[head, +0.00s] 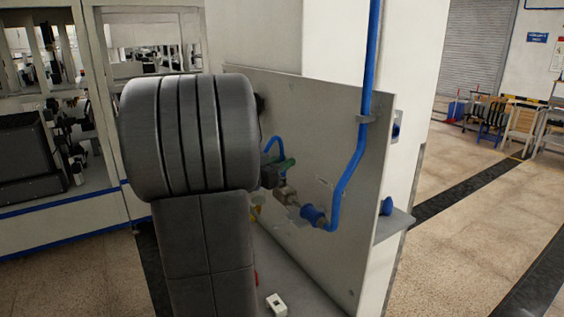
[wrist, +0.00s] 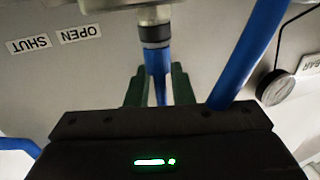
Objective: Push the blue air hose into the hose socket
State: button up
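The blue air hose (wrist: 158,60) runs between my green gripper fingers in the wrist view, and its loop (head: 274,142) arches above my gripper in the head view. My gripper (wrist: 159,75) looks closed on the hose, with a finger at each side. The hose socket (wrist: 152,14) is a metallic fitting straight ahead of the fingers, with a dark and grey collar at its mouth. The hose end lines up with this collar and appears to meet it; I cannot tell how deep it sits. In the head view my gripper (head: 287,163) is above the pale fitting block (head: 286,193), partly hidden by my arm.
A thick blue pipe (head: 347,175) comes down the panel (head: 325,125) to a blue connector (head: 313,214). A round gauge (wrist: 275,88) and upside-down OPEN and SHUT labels (wrist: 55,40) flank the socket. A small white block (head: 276,305) lies on the shelf below.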

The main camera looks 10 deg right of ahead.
jog(key=shift+o, duration=1)
jog(key=b+v, duration=0.2)
jog(key=v, duration=1.2)
jog(key=shift+b, duration=0.4)
jog(key=shift+d+r, duration=0.1)
jog(key=p+x, duration=0.2)
jog(key=x, duration=1.2)
jog(key=shift+p, duration=0.4)
jog(key=shift+r, duration=0.1)
